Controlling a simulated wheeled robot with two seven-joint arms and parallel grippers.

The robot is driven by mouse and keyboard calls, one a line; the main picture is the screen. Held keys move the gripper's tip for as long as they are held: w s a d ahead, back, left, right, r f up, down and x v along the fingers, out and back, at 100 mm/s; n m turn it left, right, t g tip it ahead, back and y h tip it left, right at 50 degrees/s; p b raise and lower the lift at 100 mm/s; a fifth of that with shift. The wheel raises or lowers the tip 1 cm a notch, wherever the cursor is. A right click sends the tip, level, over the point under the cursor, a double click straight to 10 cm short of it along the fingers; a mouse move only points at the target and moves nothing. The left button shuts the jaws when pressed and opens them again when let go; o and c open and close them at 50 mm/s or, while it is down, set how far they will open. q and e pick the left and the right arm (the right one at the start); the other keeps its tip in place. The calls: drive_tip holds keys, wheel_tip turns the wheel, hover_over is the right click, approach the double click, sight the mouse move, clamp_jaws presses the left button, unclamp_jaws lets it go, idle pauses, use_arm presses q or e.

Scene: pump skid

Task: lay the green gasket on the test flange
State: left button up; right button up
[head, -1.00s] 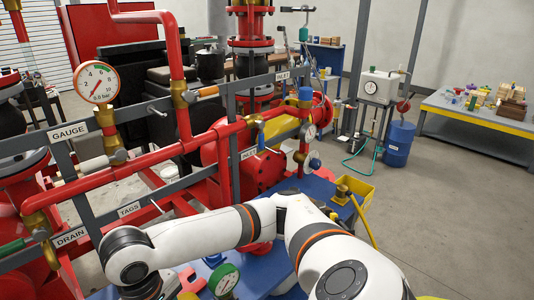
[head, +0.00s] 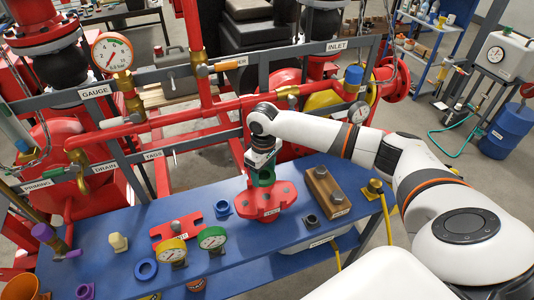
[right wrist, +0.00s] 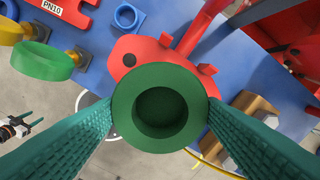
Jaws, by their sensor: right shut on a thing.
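My right gripper (right wrist: 160,107) is shut on the green gasket (right wrist: 122,108), a thick ring held between its two green fingers. In the head view the gasket (head: 263,179) is at the tip of my right arm, over the red test flange (head: 287,196). The flange (right wrist: 137,48) is partly hidden behind the gasket in the right wrist view. I cannot tell whether gasket and flange touch. My left gripper (right wrist: 39,121) shows small at the left edge of the right wrist view, over the floor, its fingers apart and empty.
The flange stands on a blue bench (head: 110,230). Red pipework and grey rails stand behind.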

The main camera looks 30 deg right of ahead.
drive_tip(key=shift+w+d+f, duration=0.15)
drive_tip(key=shift+w+d, duration=0.05)
drive_tip(key=shift+d, duration=0.1)
drive_tip(key=shift+d+f, duration=0.25)
drive_tip(key=shift+f, duration=0.5)
wheel_tip(320, 180, down, 3)
drive_tip(key=b, duration=0.3)
drive_tip(key=shift+a+f, duration=0.1)
drive_tip(key=shift+f+b, duration=0.6)
drive_tip(key=shift+b, duration=0.45)
use_arm(q)
drive_tip(key=f, duration=0.4)
drive_tip(key=shift+w+d+f, duration=0.1)
drive_tip(key=shift+d+f, duration=0.15)
drive_tip(key=shift+a, duration=0.15)
drive_tip(key=shift+r, duration=0.25)
use_arm(e)
drive_tip(key=shift+r, duration=0.1)
use_arm(q)
drive_tip(key=shift+r+p, duration=0.35)
drive_tip(key=shift+p, duration=0.25)
use_arm(e)
drive_tip(key=shift+s, duration=0.1)
use_arm(q)
drive_tip(key=shift+r, duration=0.15)
